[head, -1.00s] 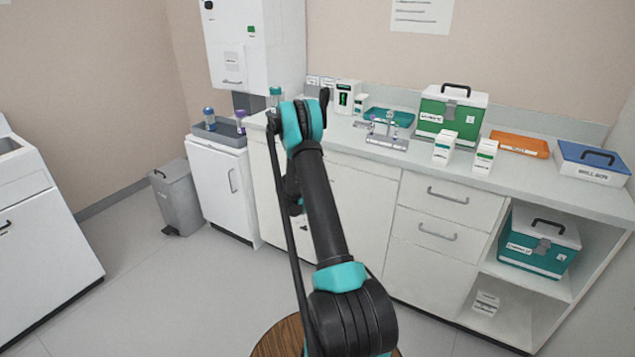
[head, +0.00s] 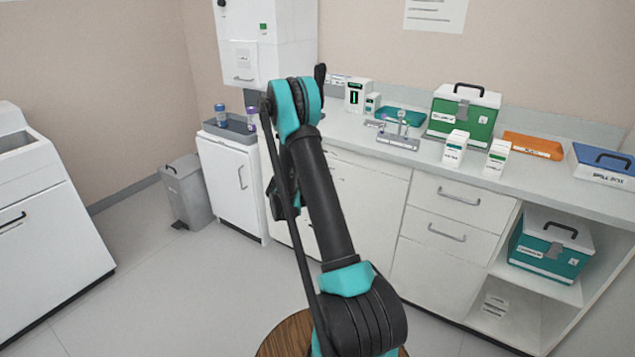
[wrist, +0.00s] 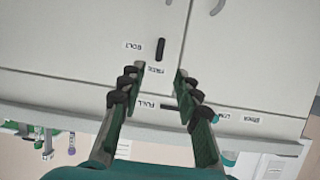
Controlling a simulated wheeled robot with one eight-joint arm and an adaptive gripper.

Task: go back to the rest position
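My gripper (wrist: 158,74) shows in the wrist view with its two dark fingers apart and nothing between them. It faces the pale cabinet fronts (wrist: 75,30), which appear upside down with the counter edge low in the picture. In the head view my arm is folded up in the middle, its teal elbow in front of the counter. My gripper is mostly hidden behind the arm there, so its exact distance to the cabinets cannot be told.
A grey bin (head: 187,190) stands at the left by a white cabinet (head: 232,185). Open floor lies at front left.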

